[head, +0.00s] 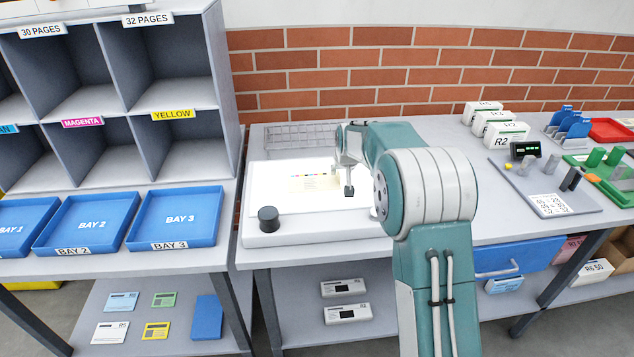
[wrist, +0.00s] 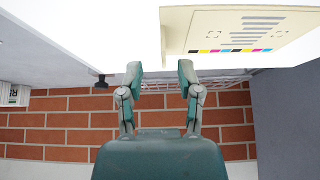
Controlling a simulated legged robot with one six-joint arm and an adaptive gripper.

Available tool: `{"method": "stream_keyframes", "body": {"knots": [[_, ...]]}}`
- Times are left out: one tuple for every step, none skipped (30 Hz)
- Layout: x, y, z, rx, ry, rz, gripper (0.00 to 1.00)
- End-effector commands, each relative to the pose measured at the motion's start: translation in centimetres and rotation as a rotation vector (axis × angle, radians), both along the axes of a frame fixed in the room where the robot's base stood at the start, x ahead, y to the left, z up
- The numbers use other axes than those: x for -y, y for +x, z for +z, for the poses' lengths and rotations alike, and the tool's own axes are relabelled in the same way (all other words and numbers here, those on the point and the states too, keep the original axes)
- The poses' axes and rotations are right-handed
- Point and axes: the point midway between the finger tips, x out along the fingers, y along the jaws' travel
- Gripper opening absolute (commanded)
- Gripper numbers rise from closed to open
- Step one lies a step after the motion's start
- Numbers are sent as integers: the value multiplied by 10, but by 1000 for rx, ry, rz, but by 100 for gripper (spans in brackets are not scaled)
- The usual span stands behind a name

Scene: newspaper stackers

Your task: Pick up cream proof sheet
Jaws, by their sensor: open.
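The cream proof sheet (head: 312,184) lies on the glowing white light table (head: 262,185), with a row of small colour patches along one edge. In the wrist view the sheet (wrist: 235,28) is at the upper right, showing grey printed lines, corner marks and the colour patches. My gripper (head: 349,191) is over the light table near the sheet's right end in the head view. In the wrist view my gripper (wrist: 160,74) has its two fingers apart with nothing between them, and the sheet is off to their right. My arm hides the light table's right side.
A black knob (head: 268,219) stands at the light table's front left corner. A wire rack (head: 290,135) lies behind it against the brick wall. White boxes (head: 506,134) and a grey board (head: 545,190) with small parts are at the right. Blue trays (head: 178,218) sit at the left.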

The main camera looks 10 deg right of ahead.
Motion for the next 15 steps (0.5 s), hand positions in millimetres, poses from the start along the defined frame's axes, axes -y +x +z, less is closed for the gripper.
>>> {"method": "stream_keyframes", "body": {"knots": [[-2,5,-9,-3,-1,1,46],[-2,7,-13,-3,-1,1,46],[-2,10,-17,-2,-1,1,46],[-2,12,-19,-1,-1,1,46],[-2,13,-21,-1,-1,1,46],[-2,15,-24,-1,-1,1,46],[-2,15,-25,0,-1,1,46],[-2,16,-25,0,-1,1,46],[-2,16,-25,1,-1,1,46],[-2,16,-25,1,-1,1,46],[-2,16,-25,1,-1,1,46],[-2,16,-25,1,-1,1,46],[-2,16,-25,1,-1,1,46],[-2,16,-25,1,-1,1,46],[-2,16,-25,1,-1,1,28]]}}
